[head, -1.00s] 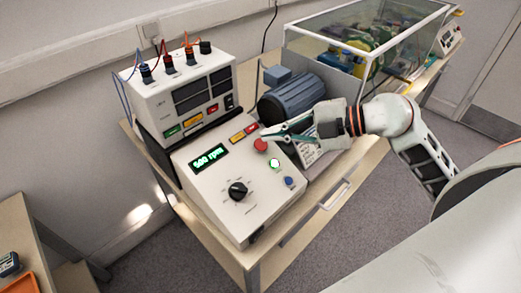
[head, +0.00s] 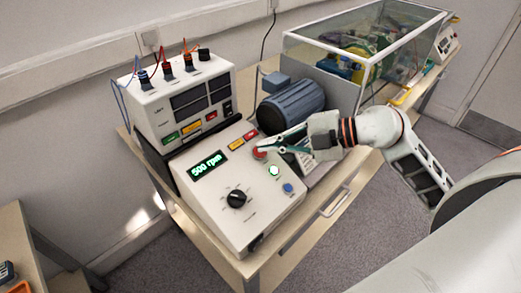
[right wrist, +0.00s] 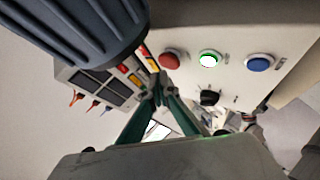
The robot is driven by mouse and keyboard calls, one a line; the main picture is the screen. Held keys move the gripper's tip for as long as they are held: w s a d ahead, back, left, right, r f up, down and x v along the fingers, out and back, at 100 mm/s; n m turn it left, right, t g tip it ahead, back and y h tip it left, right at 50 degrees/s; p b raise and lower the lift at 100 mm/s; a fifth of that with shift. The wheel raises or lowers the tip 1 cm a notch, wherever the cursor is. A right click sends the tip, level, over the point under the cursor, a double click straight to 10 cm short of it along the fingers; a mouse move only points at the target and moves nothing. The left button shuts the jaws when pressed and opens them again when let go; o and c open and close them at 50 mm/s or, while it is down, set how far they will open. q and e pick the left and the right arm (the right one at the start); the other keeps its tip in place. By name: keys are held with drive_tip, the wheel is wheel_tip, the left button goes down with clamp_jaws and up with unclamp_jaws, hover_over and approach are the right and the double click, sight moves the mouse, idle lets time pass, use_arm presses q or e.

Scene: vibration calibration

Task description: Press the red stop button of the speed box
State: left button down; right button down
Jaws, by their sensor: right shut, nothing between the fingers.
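The speed box (head: 222,225) is a light sloped panel with a green display reading 500 rpm and a black knob. Its red stop button (head: 260,154) is partly covered by my right gripper (head: 259,149), whose shut, empty fingertips are at the button's upper edge. I cannot tell whether they touch it. In the right wrist view the red button (right wrist: 171,60) shows just beyond and right of the fingertips (right wrist: 157,88). A lit green button (head: 273,171) and a blue button (head: 288,188) sit beside it. My left gripper is not in view.
A meter box (head: 178,100) with plugged cables stands behind the speed box. A blue-grey motor (head: 291,105) sits close to my right gripper, in front of a clear-walled enclosure (head: 400,45). The wooden table's (head: 262,262) front edge is near the speed box.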

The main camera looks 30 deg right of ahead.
idle(0.5)
drive_tip(key=shift+w+f, duration=0.1)
drive_tip(key=shift+f, duration=0.3)
drive_tip(key=shift+w+a+f, duration=0.15)
drive_tip(key=shift+w+f, duration=0.05)
drive_tip(key=shift+f, duration=0.15)
idle(1.2)
drive_tip(key=shift+s+r+p, duration=0.3)
drive_tip(key=shift+r+p, duration=0.45)
drive_tip(key=shift+p, duration=0.35)
